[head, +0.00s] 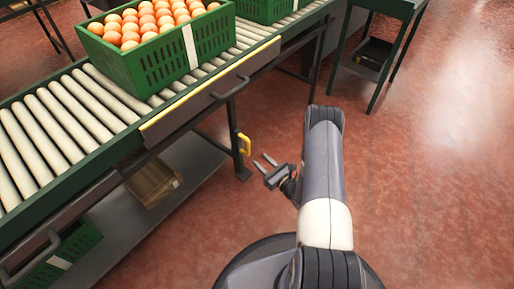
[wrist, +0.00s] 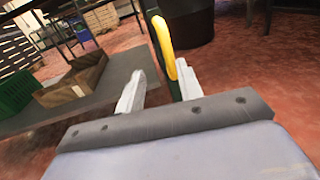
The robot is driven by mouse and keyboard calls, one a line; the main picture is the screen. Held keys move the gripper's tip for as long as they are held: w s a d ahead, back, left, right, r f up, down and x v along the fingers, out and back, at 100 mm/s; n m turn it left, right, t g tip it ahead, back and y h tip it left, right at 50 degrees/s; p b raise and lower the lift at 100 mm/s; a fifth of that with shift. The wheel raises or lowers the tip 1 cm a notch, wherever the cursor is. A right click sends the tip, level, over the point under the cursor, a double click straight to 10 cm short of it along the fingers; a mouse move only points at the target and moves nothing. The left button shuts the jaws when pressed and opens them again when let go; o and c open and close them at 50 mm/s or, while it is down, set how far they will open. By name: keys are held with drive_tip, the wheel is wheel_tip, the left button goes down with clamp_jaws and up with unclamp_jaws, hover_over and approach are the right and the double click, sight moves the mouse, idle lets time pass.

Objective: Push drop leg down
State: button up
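The drop leg is a dark green post with a yellow handle (head: 244,144) under the conveyor's near side in the head view. The handle also shows in the wrist view (wrist: 163,46), where it stands upright ahead of the fingers, nearer the right finger. My gripper (head: 262,158) is open and empty, a short way right of the handle and slightly lower in the picture. In the wrist view my two fingers (wrist: 160,75) are spread with nothing clasped between them. The yellow handle seems to be beyond the fingertips; exact depth is hard to tell.
A lower shelf (head: 200,160) holds a cardboard box (head: 152,183) and a green crate (head: 75,245).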

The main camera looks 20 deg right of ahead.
sight(249, 149)
drive_tip(key=shift+m, duration=0.3)
drive_tip(key=b+x, duration=0.1)
drive_tip(key=x, duration=0.2)
drive_tip(key=b+x, duration=0.1)
drive_tip(key=x, duration=0.3)
drive_tip(key=f+b+x, duration=0.1)
drive_tip(key=x, duration=0.2)
drive_tip(key=shift+w+d, duration=0.3)
drive_tip(key=shift+w, duration=0.1)
clamp_jaws()
